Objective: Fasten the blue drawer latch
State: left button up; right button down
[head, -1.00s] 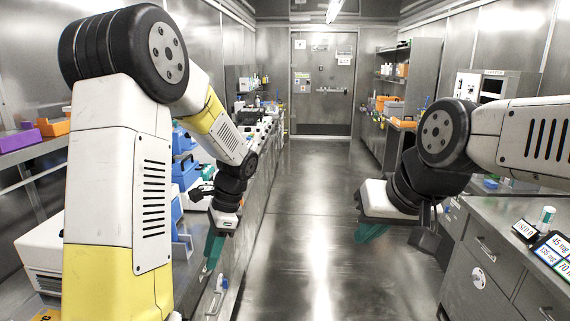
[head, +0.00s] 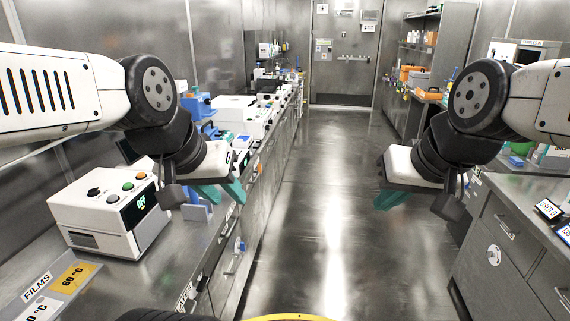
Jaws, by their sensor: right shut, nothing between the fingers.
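A small round latch with blue on it (head: 240,245) sits on the drawer front of the left counter, low in the head view. It is too small for me to tell its setting. My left gripper (head: 222,193), with teal fingers, hangs above and left of the latch in the picture, over the counter's edge area, apart from the latch. Its fingers partly overlap in view, so its opening is unclear. My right gripper (head: 390,200), also teal, is shut and empty over the aisle, far from the latch.
A white heater box with coloured buttons (head: 115,210) stands on the left counter (head: 150,285), near labelled cards (head: 75,275). The right counter has drawers and a white round latch (head: 494,255). The aisle floor (head: 325,230) between them is clear.

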aim_at(241, 246)
jog(key=i+l+u, duration=0.1)
jog(key=u, duration=0.3)
jog(key=i+l+u, duration=0.15)
jog(key=u, duration=0.3)
jog(key=i+l+u, duration=0.1)
jog(key=u, duration=0.3)
jog(key=i+l+u, duration=0.1)
jog(key=l, duration=0.35)
jog(key=i+l+u, duration=0.1)
jog(key=l, duration=0.4)
jog(key=i+l+u, duration=0.1)
jog(key=l, duration=0.4)
jog(key=i+l+u, duration=0.1)
jog(key=l, duration=0.4)
jog(key=i, duration=0.55)
